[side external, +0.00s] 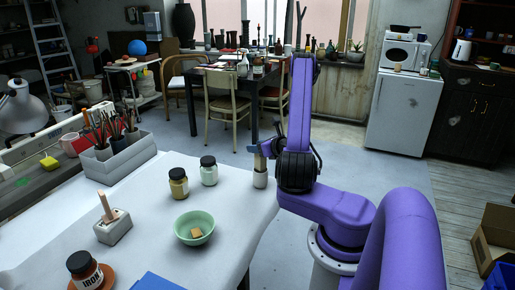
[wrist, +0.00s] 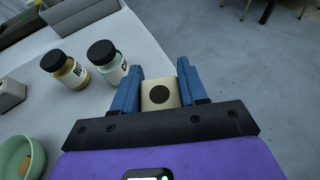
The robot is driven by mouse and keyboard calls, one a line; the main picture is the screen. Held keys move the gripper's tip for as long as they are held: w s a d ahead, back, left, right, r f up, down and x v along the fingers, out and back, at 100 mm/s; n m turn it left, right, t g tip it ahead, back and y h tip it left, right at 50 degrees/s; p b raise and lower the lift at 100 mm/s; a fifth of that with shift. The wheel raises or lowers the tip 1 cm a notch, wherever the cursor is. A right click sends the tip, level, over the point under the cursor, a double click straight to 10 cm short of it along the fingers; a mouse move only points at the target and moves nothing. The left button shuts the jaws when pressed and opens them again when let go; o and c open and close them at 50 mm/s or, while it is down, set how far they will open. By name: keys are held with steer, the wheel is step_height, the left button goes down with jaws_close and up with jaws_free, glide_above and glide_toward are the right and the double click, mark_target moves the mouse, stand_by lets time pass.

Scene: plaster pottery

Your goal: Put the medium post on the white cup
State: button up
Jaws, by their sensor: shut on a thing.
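My gripper (side external: 258,149) is at the right edge of the white table. Its blue fingers are shut on the medium post (side external: 260,162), a tan upright block. In the wrist view the post (wrist: 159,96) shows its square top with a dark round spot between the fingers of my gripper (wrist: 158,82). The white cup (side external: 260,180) stands directly below the post near the table edge. The post's lower end meets or nearly meets the cup's top; I cannot tell whether they touch. The cup is hidden in the wrist view.
A green bowl (side external: 194,228) holds a small tan block (side external: 196,233). Two jars with dark lids (side external: 178,183) (side external: 208,171) stand left of the cup. A grey block (side external: 113,228) holds a taller post (side external: 105,207). A dark-lidded jar (side external: 84,271) is at front left.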

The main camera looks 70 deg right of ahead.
steer(key=shift+f, duration=0.2)
steer(key=o, duration=1.2)
steer(key=shift+f, duration=0.1)
